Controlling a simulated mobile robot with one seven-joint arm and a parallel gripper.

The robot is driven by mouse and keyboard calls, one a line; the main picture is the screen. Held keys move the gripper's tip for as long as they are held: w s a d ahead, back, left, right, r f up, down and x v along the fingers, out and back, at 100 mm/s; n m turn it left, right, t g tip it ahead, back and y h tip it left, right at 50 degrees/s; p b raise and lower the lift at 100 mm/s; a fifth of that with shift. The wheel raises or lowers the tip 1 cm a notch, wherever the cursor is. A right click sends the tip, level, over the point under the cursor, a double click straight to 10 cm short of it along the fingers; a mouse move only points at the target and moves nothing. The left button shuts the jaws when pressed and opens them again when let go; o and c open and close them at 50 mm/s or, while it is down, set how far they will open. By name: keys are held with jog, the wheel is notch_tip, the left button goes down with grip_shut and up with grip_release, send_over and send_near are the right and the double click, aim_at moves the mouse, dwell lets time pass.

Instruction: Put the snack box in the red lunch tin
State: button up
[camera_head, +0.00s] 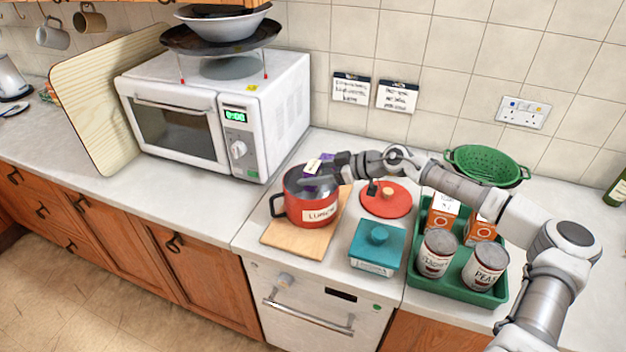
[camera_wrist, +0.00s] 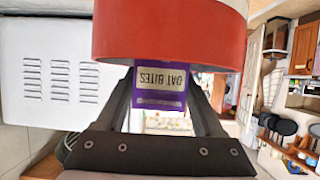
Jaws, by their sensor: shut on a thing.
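The red lunch tin (camera_head: 312,208), labelled "LUNCH", stands open on a wooden board (camera_head: 300,240), with a dark handle on its left. My gripper (camera_head: 326,178) is at the tin's right rim, shut on the purple snack box (camera_head: 326,160). The box's top shows above the mouth of the tin. In the wrist view the snack box (camera_wrist: 160,90), lettered "OAT BITES", appears upside down between my two fingers (camera_wrist: 160,100). The red tin wall (camera_wrist: 170,35) hides the box's other end and the fingertips, so how deep it sits cannot be told.
A red lid (camera_head: 385,202) lies right of the tin. A teal lidded box (camera_head: 376,250) is in front. A green tray (camera_head: 455,290) holds cans and orange cartons. A green colander (camera_head: 485,163) stands behind. The microwave (camera_head: 215,115) is to the left.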

jog(key=shift+f, duration=1.1)
jog(key=shift+f+p, duration=0.35)
jog(key=shift+f, duration=0.25)
jog(key=o, duration=1.3)
jog(key=shift+o, duration=0.2)
jog(key=shift+d+r+b, duration=0.1)
jog(key=shift+r+b, duration=0.4)
jog(key=shift+b, duration=0.05)
jog(key=v, duration=1.2)
